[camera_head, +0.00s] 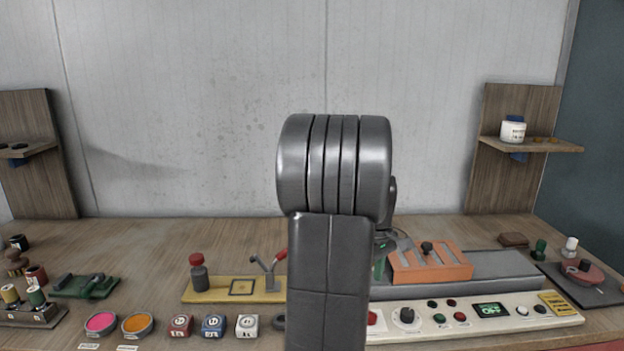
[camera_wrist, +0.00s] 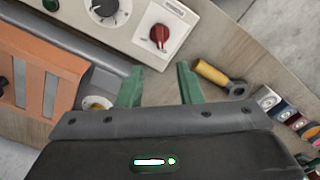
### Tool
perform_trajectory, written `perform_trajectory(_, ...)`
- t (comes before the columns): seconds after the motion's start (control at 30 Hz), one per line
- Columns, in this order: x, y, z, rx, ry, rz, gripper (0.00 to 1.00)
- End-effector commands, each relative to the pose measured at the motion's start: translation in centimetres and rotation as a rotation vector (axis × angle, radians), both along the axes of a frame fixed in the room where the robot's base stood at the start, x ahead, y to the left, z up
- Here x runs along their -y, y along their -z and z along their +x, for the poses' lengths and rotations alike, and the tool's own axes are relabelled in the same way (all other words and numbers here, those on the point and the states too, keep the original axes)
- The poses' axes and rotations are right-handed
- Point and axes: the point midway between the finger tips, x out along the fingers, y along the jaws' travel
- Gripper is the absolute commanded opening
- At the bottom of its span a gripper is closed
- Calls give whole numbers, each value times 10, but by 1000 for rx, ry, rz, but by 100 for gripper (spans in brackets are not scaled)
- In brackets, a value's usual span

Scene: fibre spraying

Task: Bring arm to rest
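My arm stands upright in the middle of the head view and hides part of the bench behind it. My gripper (camera_wrist: 159,84) shows in the wrist view with its two green fingers spread apart and nothing between them. It is above the bench, with the control panel (camera_wrist: 150,25) and its red knob beyond the fingertips. In the head view the gripper is mostly hidden behind the arm; a little green shows at the arm's right edge.
An orange slotted block (camera_head: 430,262) sits right of my arm, behind the white control panel (camera_head: 470,317). A yellow-handled tool (camera_wrist: 218,78) lies beside the right finger. A yellow plate with levers (camera_head: 216,290) and several small pots and cubes stand left. Wooden shelves (camera_head: 530,145) flank the wall.

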Motion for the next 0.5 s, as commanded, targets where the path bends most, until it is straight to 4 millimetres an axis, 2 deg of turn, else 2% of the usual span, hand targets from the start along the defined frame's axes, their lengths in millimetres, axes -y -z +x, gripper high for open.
perform_trajectory(0.1, 0, 25, -1, -5, 0, 1, 33)
perform_trajectory(0.5, 0, 105, -1, -5, 1, 1, 33)
